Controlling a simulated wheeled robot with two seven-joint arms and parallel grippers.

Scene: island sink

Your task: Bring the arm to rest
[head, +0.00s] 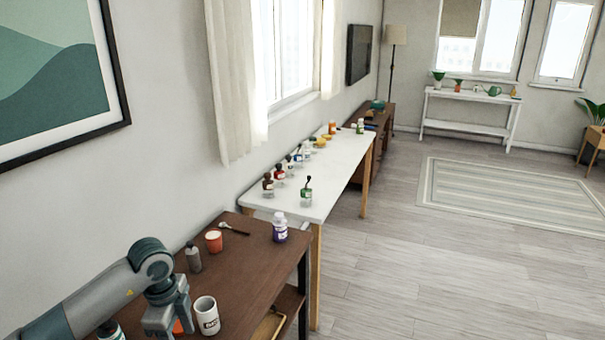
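My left arm comes in from the lower left over the brown table (245,265). My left gripper (163,322) points down near the table's near end, at the bottom edge of the picture. Its fingertips are not clear, so I cannot tell whether it is open or shut. A small red-orange thing (178,328) shows right beside it, partly hidden. A white mug with dark lettering (206,315) stands just right of the gripper. My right gripper is not in view.
On the brown table are a grey bottle (193,258), an orange cup (214,241), a spoon-like utensil (233,229) and a purple-labelled bottle (280,229). A white table (335,185) with several small bottles stands beyond. The floor (420,270) to the right is clear.

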